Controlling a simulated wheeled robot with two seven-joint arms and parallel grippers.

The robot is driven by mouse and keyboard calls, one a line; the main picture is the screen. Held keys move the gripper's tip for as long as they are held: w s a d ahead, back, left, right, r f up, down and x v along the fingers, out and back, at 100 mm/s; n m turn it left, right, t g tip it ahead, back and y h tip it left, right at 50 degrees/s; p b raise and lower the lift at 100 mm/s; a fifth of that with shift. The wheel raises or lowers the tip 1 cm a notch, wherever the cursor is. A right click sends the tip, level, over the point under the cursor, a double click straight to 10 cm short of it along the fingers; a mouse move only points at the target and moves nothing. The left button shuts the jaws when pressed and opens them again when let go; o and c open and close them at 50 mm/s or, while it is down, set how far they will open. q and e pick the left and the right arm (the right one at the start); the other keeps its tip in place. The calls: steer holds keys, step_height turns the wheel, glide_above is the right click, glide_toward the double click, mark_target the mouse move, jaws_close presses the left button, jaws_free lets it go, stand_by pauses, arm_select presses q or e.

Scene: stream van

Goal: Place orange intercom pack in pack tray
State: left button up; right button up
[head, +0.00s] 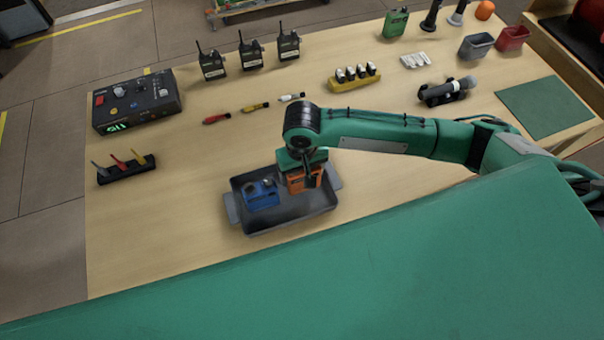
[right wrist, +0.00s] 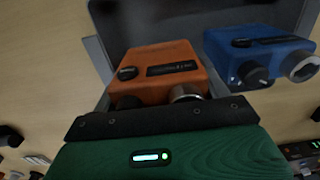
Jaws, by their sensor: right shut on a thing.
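The orange intercom pack (head: 303,181) is at the right half of the dark pack tray (head: 287,223). It also shows in the right wrist view (right wrist: 160,65), right beyond my gripper's edge. My right gripper (head: 306,172) reaches down over the tray and is shut on the orange pack, covering part of it. The blue intercom pack (head: 261,195) sits in the left half of the tray, beside the orange one with a small gap. Whether the orange pack touches the tray floor I cannot tell. My left gripper is not in view.
A control box (head: 137,102) and a small rack (head: 126,170) stand at the left. Several radios (head: 250,55) line the back. Small coloured items (head: 255,107) lie behind the tray. A yellow holder (head: 354,82) stands behind my arm.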

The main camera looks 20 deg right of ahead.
steer(key=shift+f, duration=1.15)
steer(key=o, duration=0.8)
steer(key=shift+f, duration=0.1)
steer(key=shift+o, duration=0.2)
step_height(320, 180, up, 12)
steer(key=shift+r+b, duration=0.15)
steer(key=shift+b, duration=0.5)
